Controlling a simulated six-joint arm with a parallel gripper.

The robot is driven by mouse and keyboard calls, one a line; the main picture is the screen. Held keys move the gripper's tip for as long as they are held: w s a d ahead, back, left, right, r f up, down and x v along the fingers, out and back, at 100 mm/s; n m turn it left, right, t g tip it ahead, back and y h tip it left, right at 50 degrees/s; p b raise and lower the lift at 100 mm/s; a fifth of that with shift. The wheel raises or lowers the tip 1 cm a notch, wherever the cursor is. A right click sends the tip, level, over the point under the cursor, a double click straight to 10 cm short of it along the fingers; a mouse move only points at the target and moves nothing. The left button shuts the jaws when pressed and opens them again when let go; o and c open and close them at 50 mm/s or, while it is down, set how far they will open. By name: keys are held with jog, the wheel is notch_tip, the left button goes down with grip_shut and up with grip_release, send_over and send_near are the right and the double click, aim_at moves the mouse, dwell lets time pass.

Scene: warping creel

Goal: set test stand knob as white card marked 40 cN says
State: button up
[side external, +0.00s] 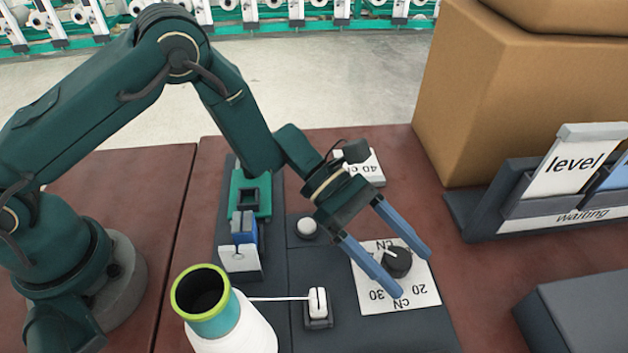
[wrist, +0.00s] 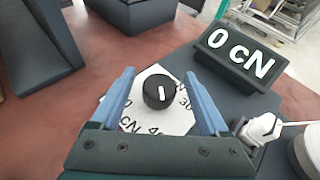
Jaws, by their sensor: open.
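The black knob (side external: 398,262) with a white line sits on a white dial plate (side external: 428,300) marked 20, 30 and CN. In the wrist view the knob (wrist: 158,91) lies between my open fingers, with clear space to each side. Its line runs nearly straight up and down there, and I cannot tell which number it points at. My gripper (side external: 411,274) is open, its fingers reaching over the plate on both sides of the knob. The white card marked 40 cN (side external: 372,168) lies behind my gripper, upside down and partly hidden.
A dark display (wrist: 240,55) reads 0 cN. A white cone (side external: 232,328) with a teal and lime top stands front left, its thread running to a small white guide (side external: 317,302). A white button (side external: 306,228) is left of the dial. A cardboard box (side external: 500,100) and level sign (side external: 575,165) stand right.

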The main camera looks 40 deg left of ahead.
grip_shut()
jog(key=shift+w+d+m+g, duration=0.1)
jog(key=shift+m+g, duration=0.7)
jog(key=shift+g, duration=0.1)
grip_release()
